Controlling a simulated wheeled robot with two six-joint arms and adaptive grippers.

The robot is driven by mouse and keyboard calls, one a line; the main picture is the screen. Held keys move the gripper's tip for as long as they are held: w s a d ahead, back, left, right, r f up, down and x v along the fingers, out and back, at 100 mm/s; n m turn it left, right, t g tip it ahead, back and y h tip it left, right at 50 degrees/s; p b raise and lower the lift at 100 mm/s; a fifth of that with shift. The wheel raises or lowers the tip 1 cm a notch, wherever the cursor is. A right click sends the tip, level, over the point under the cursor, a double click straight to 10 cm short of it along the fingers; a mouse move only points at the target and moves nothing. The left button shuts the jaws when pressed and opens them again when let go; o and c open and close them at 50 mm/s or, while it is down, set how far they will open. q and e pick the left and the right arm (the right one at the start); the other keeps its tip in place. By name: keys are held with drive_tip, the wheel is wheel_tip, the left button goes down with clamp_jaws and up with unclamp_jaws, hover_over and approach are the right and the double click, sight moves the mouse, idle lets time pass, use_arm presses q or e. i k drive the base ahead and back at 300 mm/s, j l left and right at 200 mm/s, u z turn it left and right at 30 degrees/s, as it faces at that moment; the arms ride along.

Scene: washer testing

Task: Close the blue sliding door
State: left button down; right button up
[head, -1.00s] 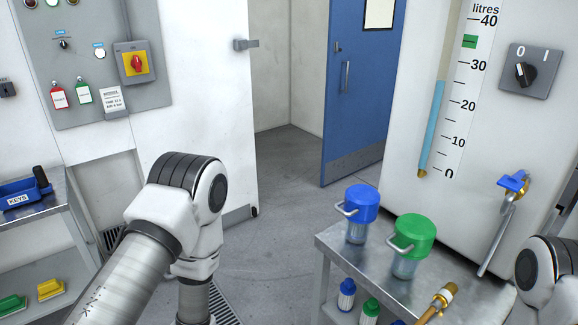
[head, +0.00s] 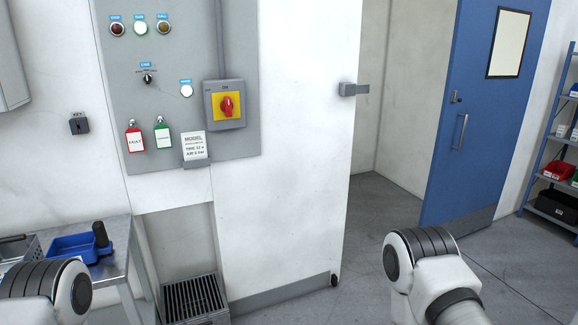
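The blue door (head: 484,130) stands at the right in the head view. It has a pale window panel, a vertical metal handle (head: 460,132), a small lock above the handle and a grey kick plate at the bottom. An open gap lies between its left edge and the white wall panel (head: 290,180). A grey bracket (head: 353,89) sticks out from that panel's edge into the gap. Parts of both my arms show low in the picture, apart from the door. Neither gripper is in view.
A control panel (head: 180,60) with a red rotary switch hangs on the wall. A metal table (head: 115,235) with a blue tray (head: 72,248) stands at the left, near a floor grate (head: 195,298). A shelf rack (head: 543,150) stands at the far right. Floor before the door is clear.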

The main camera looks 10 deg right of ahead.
sight(496, 46)
drive_tip(key=i+z, duration=0.15)
drive_tip(key=i, duration=0.3)
drive_tip(key=i+j+z, duration=0.15)
drive_tip(key=i, duration=0.25)
drive_tip(key=i+j+z, duration=0.15)
drive_tip(key=i, duration=0.3)
drive_tip(key=i+l+z, duration=0.3)
drive_tip(key=i+z, duration=0.6)
drive_tip(key=i, duration=0.15)
drive_tip(key=i+z, duration=0.45)
drive_tip(key=i+j+z, duration=0.45)
drive_tip(key=i, duration=0.15)
drive_tip(key=i+z, duration=0.25)
drive_tip(key=i, duration=2.9)
drive_tip(key=l, duration=0.1)
